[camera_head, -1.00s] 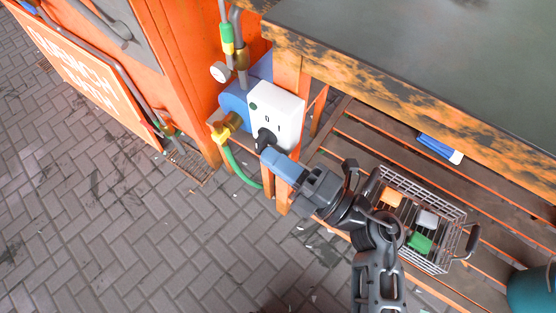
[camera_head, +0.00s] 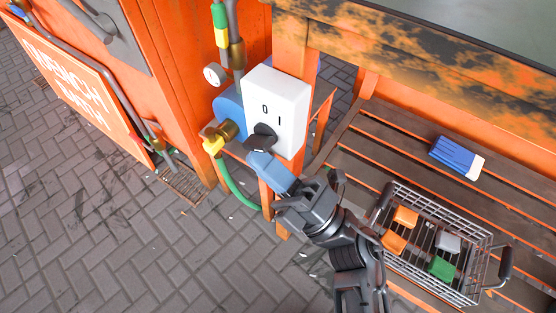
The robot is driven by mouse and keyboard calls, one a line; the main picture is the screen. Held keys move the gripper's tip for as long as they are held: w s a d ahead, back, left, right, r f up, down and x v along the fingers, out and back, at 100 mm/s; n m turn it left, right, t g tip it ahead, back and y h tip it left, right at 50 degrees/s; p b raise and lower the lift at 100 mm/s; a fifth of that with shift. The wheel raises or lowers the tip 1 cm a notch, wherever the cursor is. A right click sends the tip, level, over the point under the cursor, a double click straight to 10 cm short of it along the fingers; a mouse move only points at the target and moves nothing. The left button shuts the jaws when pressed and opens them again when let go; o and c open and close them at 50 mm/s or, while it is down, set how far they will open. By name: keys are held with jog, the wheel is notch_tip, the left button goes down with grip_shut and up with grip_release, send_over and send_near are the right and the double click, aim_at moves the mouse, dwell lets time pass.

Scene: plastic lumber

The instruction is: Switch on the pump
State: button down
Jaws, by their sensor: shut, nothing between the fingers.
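The pump is a blue body (camera_head: 228,104) with a white switch box (camera_head: 284,98) on its front, fixed beside an orange post. The box face carries a "0" mark and an "I" mark. A black knob (camera_head: 263,135) sits at the lower left of the face, below the marks. My gripper (camera_head: 257,159), with blue fingers, is shut and empty. Its tips are right at the lower edge of the knob; I cannot tell whether they touch it. The lower part of the knob is partly hidden by them.
A brass and yellow fitting (camera_head: 218,136) with a green hose (camera_head: 236,190) is left of the box. A gauge (camera_head: 213,74) and pipe stand above. A wire basket (camera_head: 482,240) with sponges and a blue box (camera_head: 456,157) rest on the slatted shelf. The bench overhangs it.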

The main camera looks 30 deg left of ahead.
jog(key=v, duration=0.7)
jog(key=shift+d+f+p, duration=0.25)
jog(key=shift+d+p, duration=0.1)
jog(key=shift+p, duration=0.1)
jog(key=shift+s+d, duration=0.1)
jog(key=s+d+m+t+h, duration=0.5)
jog(key=d+m+t+h, duration=0.4)
jog(key=m, duration=0.3)
jog(key=s+d+m+t+h, duration=0.5)
jog(key=d+m+t+h, duration=0.3)
jog(key=d+m, duration=0.4)
jog(key=s+d+r+m+g+h, duration=0.4)
jog(key=s+d+m+h, duration=0.35)
jog(key=s+m, duration=0.35)
notch_tip(320, 180, up, 27)
jog(key=p, duration=2.7)
jog(key=shift+s+d+p, duration=0.25)
jog(key=shift+d+p, duration=0.1)
jog(key=shift+d, duration=0.1)
